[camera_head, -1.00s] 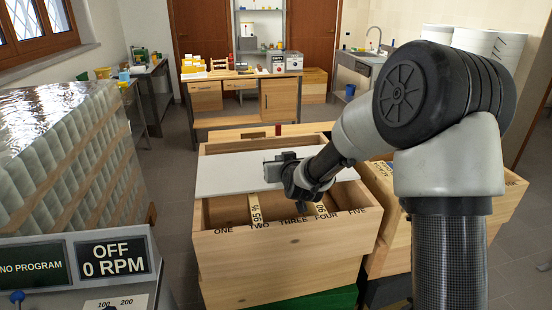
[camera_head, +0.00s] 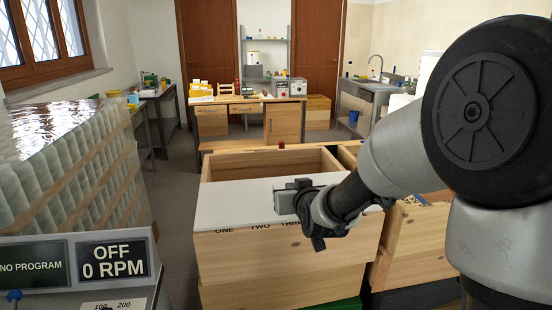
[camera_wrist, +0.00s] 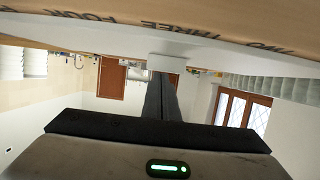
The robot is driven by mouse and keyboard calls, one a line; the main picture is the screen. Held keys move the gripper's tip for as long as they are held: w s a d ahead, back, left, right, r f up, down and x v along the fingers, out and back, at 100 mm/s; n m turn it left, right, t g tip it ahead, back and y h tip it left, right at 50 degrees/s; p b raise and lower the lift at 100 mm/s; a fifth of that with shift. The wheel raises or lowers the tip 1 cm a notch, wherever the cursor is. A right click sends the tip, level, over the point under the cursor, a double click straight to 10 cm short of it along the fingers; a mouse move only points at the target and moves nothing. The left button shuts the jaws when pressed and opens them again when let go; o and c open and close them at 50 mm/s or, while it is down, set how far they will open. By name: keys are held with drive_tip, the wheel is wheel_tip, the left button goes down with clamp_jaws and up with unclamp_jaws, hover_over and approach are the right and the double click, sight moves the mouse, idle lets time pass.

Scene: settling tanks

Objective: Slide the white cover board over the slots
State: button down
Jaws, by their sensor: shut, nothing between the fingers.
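The white cover board (camera_head: 235,197) lies flat across the front part of the wooden box (camera_head: 285,250), reaching its front edge. The slots under it are hidden; the back of the box is open. Part of the slot lettering, "ONE TWO THREE", shows on the front wall just below the board. My gripper (camera_head: 287,200) is shut and empty at the board's front right area, and seems to touch it. In the wrist view, which is upside down, the fingertips (camera_wrist: 168,64) are close to the white board edge (camera_wrist: 95,37), below the box lettering.
A second wooden box (camera_head: 415,235) stands close on the right, partly behind my arm. A control panel (camera_head: 112,259) reading "OFF 0 RPM" is at the front left, with a wrapped stack (camera_head: 70,165) behind it. A workbench (camera_head: 250,115) stands at the back.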

drive_tip(key=shift+s+f, duration=0.25)
drive_tip(key=shift+f, duration=0.45)
drive_tip(key=shift+r, duration=0.8)
drive_tip(key=shift+w, duration=0.2)
drive_tip(key=shift+s+r, duration=0.1)
drive_tip(key=s+d+r+g+h+p, duration=0.1)
drive_tip(key=s+d+r+g+p, duration=0.1)
drive_tip(key=s, duration=0.9)
drive_tip(key=s+d+r+m+g+h+p, duration=0.1)
drive_tip(key=s+d+r+g+p, duration=0.2)
drive_tip(key=s, duration=0.9)
drive_tip(key=s+d+r+m+g+p, duration=0.1)
drive_tip(key=s+d+r+g+p, duration=0.2)
drive_tip(key=s, duration=0.9)
drive_tip(key=d+r+p, duration=0.3)
drive_tip(key=r, duration=0.2)
drive_tip(key=shift+d+r+h, duration=0.15)
drive_tip(key=shift+d+h, duration=0.15)
drive_tip(key=shift+h, duration=0.1)
